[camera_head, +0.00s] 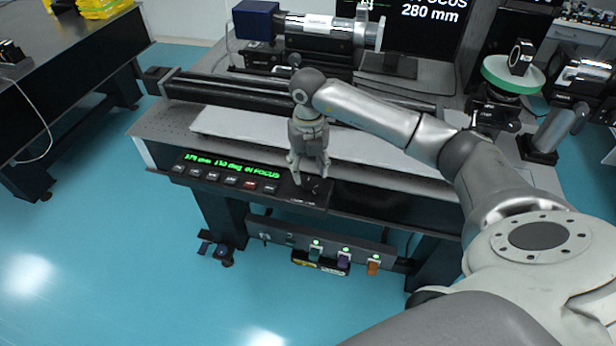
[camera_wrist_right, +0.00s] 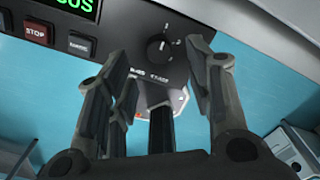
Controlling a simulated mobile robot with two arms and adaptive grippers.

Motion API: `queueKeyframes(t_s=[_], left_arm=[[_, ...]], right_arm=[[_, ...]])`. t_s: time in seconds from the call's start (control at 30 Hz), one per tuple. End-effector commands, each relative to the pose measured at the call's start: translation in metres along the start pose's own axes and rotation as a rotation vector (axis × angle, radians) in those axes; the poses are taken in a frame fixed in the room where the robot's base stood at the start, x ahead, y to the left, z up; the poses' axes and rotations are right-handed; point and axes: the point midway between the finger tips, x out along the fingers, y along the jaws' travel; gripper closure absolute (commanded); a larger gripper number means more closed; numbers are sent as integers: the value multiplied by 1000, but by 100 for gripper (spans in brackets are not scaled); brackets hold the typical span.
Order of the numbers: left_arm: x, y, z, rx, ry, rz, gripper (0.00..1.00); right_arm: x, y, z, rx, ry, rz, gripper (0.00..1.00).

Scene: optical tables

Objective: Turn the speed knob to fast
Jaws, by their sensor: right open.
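The speed knob (camera_wrist_right: 160,45) is a round black knob with a light pointer mark, on the dark control panel in the right wrist view. Small pale lettering sits below it; I cannot read the setting. My right gripper (camera_head: 311,182) is open over the right end of the control panel (camera_head: 222,179) in the head view, and its fingers hide most of the knob there. In the right wrist view the fingers of my right gripper (camera_wrist_right: 160,75) are spread to either side below the knob, with nothing between them. My left gripper is not in view.
The panel has a green-lit display (camera_head: 232,165) and a row of buttons, with a red STOP button (camera_wrist_right: 36,32) left of the knob. A black rail (camera_head: 240,97) and an optical instrument (camera_head: 310,30) stand behind. Below hangs a strip with several lit sockets (camera_head: 345,255).

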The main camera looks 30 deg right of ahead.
Motion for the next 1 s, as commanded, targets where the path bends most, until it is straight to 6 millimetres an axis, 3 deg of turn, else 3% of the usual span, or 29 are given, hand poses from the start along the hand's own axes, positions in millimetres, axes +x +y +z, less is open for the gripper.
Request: queueKeyframes(t_s=[0.3, 0.67, 1.0], left_arm=[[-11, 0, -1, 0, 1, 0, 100], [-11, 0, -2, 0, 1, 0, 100], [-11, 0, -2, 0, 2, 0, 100]], right_arm=[[43, 1, 0, -1, 1, 2, 52], [50, 1, 0, -2, -1, 3, 52], [50, 1, 0, -2, -1, 3, 95]])
